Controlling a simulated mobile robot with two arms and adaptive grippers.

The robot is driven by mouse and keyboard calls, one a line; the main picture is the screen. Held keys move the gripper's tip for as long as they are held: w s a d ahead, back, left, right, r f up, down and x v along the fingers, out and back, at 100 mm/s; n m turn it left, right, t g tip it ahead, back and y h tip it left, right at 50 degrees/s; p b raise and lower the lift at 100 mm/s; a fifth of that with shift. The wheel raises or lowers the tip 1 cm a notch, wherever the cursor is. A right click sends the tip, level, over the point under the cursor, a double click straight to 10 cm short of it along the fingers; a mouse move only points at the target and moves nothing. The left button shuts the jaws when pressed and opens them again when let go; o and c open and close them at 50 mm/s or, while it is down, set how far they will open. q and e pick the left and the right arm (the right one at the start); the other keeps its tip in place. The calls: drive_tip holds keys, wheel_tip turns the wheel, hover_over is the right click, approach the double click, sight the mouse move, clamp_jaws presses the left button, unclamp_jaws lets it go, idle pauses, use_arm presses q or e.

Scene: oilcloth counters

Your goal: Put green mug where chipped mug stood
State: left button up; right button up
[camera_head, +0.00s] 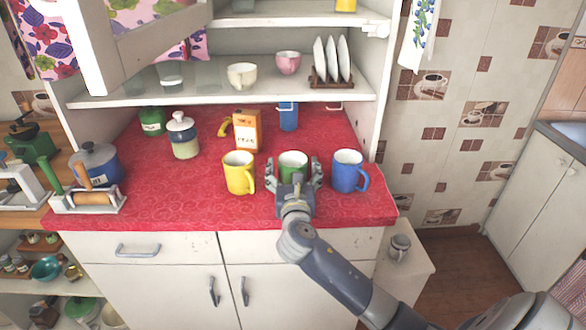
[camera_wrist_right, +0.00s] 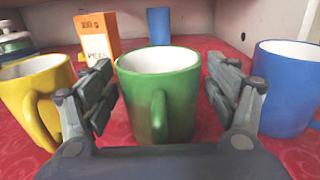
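The green mug (camera_head: 293,163) stands upright on the red oilcloth between a yellow mug (camera_head: 239,173) and a blue mug (camera_head: 349,172). My right gripper (camera_head: 294,176) is open, with one finger on each side of the green mug. In the right wrist view the green mug (camera_wrist_right: 158,95) sits between the fingers with its handle towards me, and small gaps show beside it. A small grey mug-like thing (camera_head: 400,247) is on a low white stand at the right; I cannot tell whether it is chipped. My left gripper is not in view.
An orange box (camera_head: 247,131) and a blue cup (camera_head: 288,117) stand behind the mugs. A lidded jar (camera_head: 183,136) is to the left. The shelf (camera_head: 205,92) above holds two cups and a plate rack.

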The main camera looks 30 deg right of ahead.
idle(0.3)
drive_tip(key=b+v, duration=0.1)
drive_tip(key=v, duration=1.1)
